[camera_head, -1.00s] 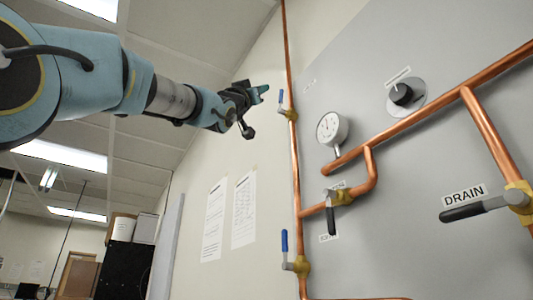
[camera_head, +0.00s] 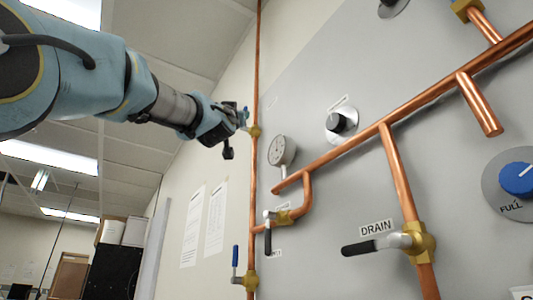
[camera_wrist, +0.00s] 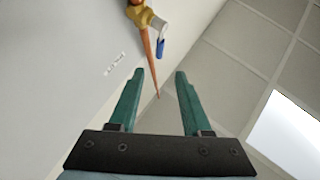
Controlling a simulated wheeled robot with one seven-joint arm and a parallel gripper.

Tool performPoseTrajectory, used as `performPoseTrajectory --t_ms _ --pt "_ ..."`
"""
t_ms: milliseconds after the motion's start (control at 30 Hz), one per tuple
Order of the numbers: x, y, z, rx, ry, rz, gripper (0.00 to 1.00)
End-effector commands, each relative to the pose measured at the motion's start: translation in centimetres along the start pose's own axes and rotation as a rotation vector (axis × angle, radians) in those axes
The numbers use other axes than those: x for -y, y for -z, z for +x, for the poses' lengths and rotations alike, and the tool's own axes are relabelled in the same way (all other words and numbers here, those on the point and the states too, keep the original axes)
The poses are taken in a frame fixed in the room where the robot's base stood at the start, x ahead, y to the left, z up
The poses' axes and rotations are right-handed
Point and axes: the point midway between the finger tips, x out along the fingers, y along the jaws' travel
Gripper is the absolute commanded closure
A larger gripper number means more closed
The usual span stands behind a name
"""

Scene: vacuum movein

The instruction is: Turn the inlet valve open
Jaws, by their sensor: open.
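A brass valve (camera_head: 255,131) with a blue lever sits high on the vertical copper pipe; in the head view my gripper (camera_head: 245,115) is right beside it and overlaps its lever. In the wrist view the blue lever (camera_wrist: 160,47) hangs from a silver stem on the brass body (camera_wrist: 141,14), beyond my fingertips. My gripper (camera_wrist: 158,76) is open, with nothing between its green fingers. A second blue-lever valve (camera_head: 249,279) is lower on the same pipe. A black-lever valve (camera_head: 283,217) is on a branch. Their small labels are unreadable, so I cannot tell which is the inlet.
A grey panel (camera_head: 335,215) carries a round gauge (camera_head: 282,150), a black knob (camera_head: 341,123), a blue knob (camera_head: 517,179) and a DRAIN valve (camera_head: 418,243). Copper pipes stand in front of it. Two paper sheets (camera_head: 216,222) hang on the wall. Open room lies to the left.

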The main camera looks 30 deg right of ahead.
Motion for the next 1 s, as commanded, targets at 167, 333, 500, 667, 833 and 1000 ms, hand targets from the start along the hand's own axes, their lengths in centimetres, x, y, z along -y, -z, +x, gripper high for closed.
performPoseTrajectory --t_ms 167,333,500,667,833,1000 --pt "0.2 0.1 1.8 0.005 0.005 0.005 0.52" --pt "0.2 0.3 5.1 0.004 0.004 0.005 0.52" --pt "0.2 0.2 8.2 0.004 0.004 0.005 0.52" --pt "0.2 0.1 10.0 0.004 0.003 0.005 0.52" --pt "0.2 -0.1 10.7 0.004 0.003 0.005 0.52" --pt "0.1 -0.1 10.8 0.003 0.003 0.005 0.52"
